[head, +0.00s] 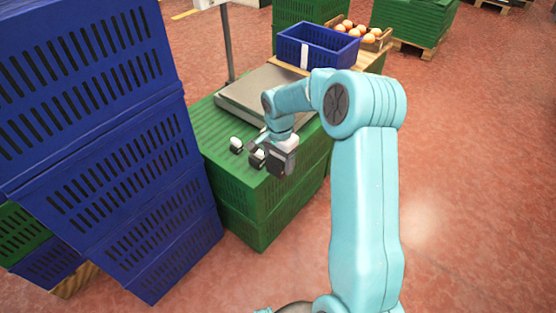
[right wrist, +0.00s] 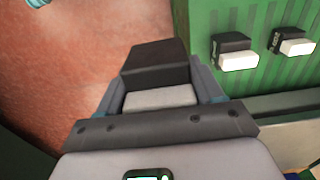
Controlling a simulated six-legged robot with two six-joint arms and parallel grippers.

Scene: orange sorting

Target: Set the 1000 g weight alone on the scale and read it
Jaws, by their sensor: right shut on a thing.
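My right gripper (head: 283,150) is shut on a dark block-shaped weight with a pale face (right wrist: 155,72), held at the near right edge of the green crate stack. Its marking is not readable. Two similar dark-and-white weights (head: 236,145) (head: 257,157) stand on the green stack; in the right wrist view they sit side by side (right wrist: 234,52) (right wrist: 292,45), apart from the gripper. The scale's grey platform (head: 245,95) lies behind them, with no weight visible on it; my arm hides part of it. Its display (head: 205,3) is cut off at the top. My left gripper is not in view.
Tall blue crates (head: 100,130) rise at the left, close to the green stack (head: 225,165). A blue crate (head: 335,50) and a box of round orange fruit (head: 372,38) stand beyond the scale. Red floor (head: 465,180) is open on the right.

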